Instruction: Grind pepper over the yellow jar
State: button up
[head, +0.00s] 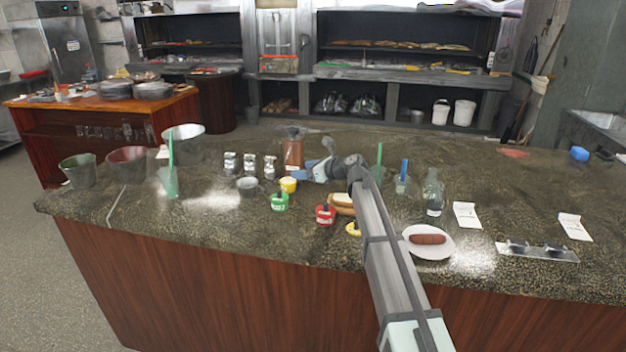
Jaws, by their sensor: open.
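A yellow jar (353,229) with a dark top stands near the front edge of the counter, partly hidden behind my arm. A small yellow cup-like container (288,185) stands farther back, left of my gripper. A tall brown object with a dark top, which looks like the pepper grinder (292,152), stands upright behind that yellow container. My gripper (304,173) is open, with its blue fingers pointing left, close to the lower right of the brown object. I cannot tell whether they touch. Nothing shows clearly between the fingers.
A green jar (279,201) and a red jar (325,214) stand in front. A hot dog bun (342,203) is beside my arm. Three small shakers (250,163) and a metal cup (248,186) stand left. A plate with a sausage (428,254) and a glass bottle (433,197) are right.

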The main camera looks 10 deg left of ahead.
jog(key=shift+s+d+f+g, duration=0.15)
jog(key=shift+d+f, duration=0.55)
jog(key=shift+s+d+f+g, duration=0.15)
jog(key=shift+d+f, duration=0.5)
